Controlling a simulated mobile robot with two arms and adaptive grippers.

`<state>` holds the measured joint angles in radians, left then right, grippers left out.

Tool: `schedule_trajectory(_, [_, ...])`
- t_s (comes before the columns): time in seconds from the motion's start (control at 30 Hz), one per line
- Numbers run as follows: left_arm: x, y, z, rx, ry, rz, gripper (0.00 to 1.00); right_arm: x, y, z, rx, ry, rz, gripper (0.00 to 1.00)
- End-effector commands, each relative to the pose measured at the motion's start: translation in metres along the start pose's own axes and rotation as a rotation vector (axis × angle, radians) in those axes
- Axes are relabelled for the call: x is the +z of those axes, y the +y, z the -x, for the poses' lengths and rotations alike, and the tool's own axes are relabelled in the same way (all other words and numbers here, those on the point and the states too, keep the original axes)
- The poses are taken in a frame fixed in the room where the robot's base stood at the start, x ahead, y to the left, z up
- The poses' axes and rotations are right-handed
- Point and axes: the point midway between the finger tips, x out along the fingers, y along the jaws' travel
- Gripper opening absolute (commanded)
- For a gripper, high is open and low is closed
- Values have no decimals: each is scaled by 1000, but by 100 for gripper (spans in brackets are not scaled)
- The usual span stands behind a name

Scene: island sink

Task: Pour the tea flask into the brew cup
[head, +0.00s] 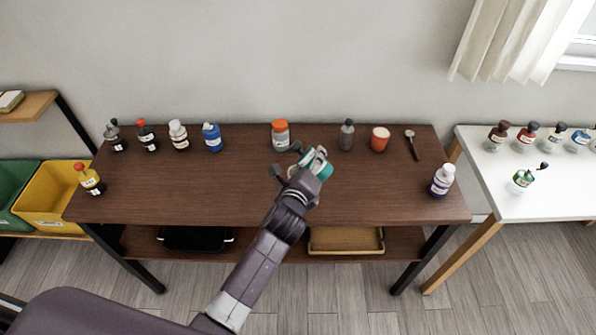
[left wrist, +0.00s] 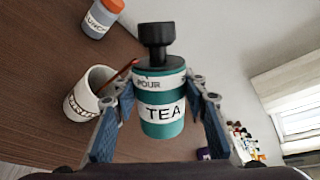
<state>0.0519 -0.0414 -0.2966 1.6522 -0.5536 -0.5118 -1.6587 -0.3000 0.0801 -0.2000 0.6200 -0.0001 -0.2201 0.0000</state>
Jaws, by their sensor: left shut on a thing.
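My left gripper (head: 318,162) is shut on the teal tea flask (head: 325,172), above the middle of the brown table. In the left wrist view the flask (left wrist: 160,118) sits between both fingers, with "TEA" and "POUR" on white bands and a black top in place. A white cup (left wrist: 88,92) with partly hidden dark lettering stands on the table beside the flask, left in that view. Its lettering cannot be read as brew. A red cup (head: 380,139) stands at the back right. My right gripper is not in view.
An orange-lidded jar (head: 280,135) stands behind the gripper. A grey bottle (head: 346,135), a spoon (head: 413,145) and a purple bottle (head: 441,181) are to the right. Several bottles line the back left.

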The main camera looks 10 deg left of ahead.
Motion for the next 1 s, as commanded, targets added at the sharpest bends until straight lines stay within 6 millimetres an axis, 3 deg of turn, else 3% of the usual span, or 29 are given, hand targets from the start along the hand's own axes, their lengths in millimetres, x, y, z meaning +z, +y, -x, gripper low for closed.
schedule_trajectory(1.0, [4,-4,1,-2,35,95,12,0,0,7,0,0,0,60])
